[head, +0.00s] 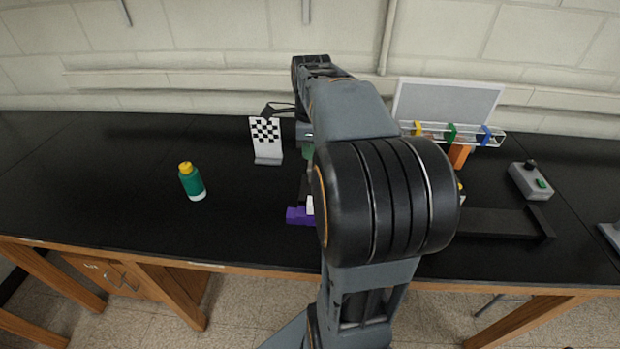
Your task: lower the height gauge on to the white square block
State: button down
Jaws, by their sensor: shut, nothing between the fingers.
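A small white patch (310,205) shows at the left edge of my arm's big black joint, beside a purple block (297,216). It may be the white square block, but most of it is hidden. A small green part (308,152) and dark parts below it show just left of my arm. I cannot tell whether they belong to the height gauge. My arm reaches away over the bench and covers the middle of the view. My gripper's fingers are hidden behind it, so their place relative to the gauge and block does not show.
A green bottle with a yellow cap (192,182) stands at left. A checkered board (266,140) stands near the wall. At right are a clear rack with coloured clips (470,134), a grey control box (530,181) and a dark flat bar (500,223).

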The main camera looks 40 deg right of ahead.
jog(key=shift+f, duration=0.15)
jog(key=shift+f+b, duration=3.05)
jog(key=shift+f, duration=1.1)
jog(key=shift+r, duration=0.2)
notch_tip(320, 180, up, 8)
jog(key=p, duration=0.7)
jog(key=shift+f, duration=0.1)
